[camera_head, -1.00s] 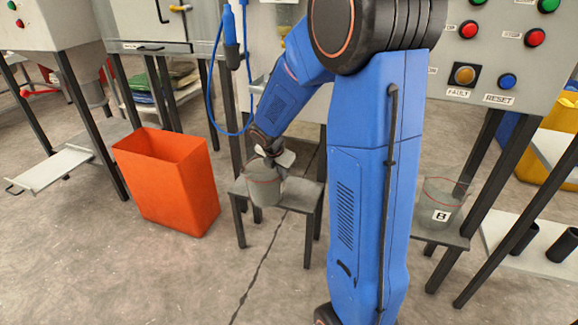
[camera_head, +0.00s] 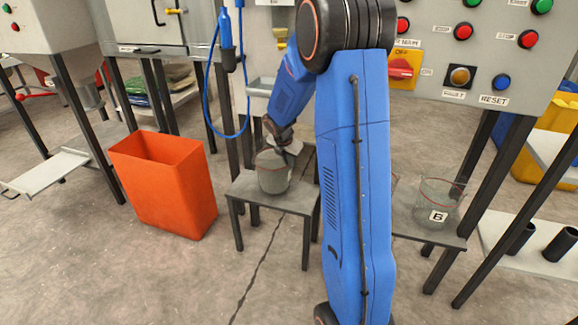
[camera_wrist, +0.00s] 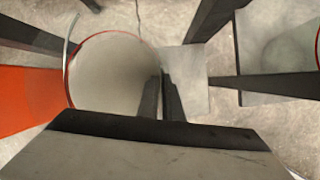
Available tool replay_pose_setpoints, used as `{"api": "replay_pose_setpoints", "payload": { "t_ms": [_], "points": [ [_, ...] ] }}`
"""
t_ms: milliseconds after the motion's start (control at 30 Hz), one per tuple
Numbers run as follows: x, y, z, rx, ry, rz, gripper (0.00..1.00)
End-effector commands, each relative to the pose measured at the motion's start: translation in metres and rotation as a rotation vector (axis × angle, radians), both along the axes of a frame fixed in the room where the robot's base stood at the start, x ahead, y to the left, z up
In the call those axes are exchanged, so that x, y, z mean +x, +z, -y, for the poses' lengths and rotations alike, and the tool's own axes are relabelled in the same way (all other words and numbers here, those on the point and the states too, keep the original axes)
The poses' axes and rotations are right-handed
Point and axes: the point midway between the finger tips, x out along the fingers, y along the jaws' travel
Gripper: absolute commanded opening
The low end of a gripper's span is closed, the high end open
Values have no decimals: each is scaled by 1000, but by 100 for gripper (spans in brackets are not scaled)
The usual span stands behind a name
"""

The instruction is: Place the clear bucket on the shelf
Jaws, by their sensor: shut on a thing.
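The clear bucket (camera_head: 273,178), a see-through grey pail with a red rim, is upright over the small grey shelf (camera_head: 302,196) on dark legs. Whether its bottom touches the shelf is hard to tell. My gripper (camera_head: 284,150) reaches down to the bucket's rim from behind. In the wrist view, the bucket (camera_wrist: 108,72) is seen from above and looks empty. My gripper's two dark fingers (camera_wrist: 161,97) are close together at its right wall, shut on it. Part of the shelf (camera_wrist: 188,85) shows beside it. A second clear bucket (camera_head: 440,203), marked B, stands on another grey shelf (camera_head: 420,233) at right.
An orange bin (camera_head: 172,190) stands on the floor left of the small shelf. A blue hose (camera_head: 210,115) hangs behind. A control panel (camera_head: 475,60) with buttons is at upper right, and dark posts stand at right. My blue arm hides the middle.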

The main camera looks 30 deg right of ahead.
Motion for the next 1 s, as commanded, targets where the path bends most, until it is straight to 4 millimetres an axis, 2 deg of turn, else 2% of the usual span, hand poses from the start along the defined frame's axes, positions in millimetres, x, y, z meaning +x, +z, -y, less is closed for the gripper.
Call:
{"api": "replay_pose_setpoints", "payload": {
  "t_ms": [100,433,533,833,1000],
  "points": [
    [0,-12,0,0,0,0,0],
    [0,-15,0,-1,0,1,0],
    [0,-15,0,0,0,0,25],
    [0,-15,0,0,0,0,25],
    [-3,-2,-4,0,-2,2,25]
  ]
}}
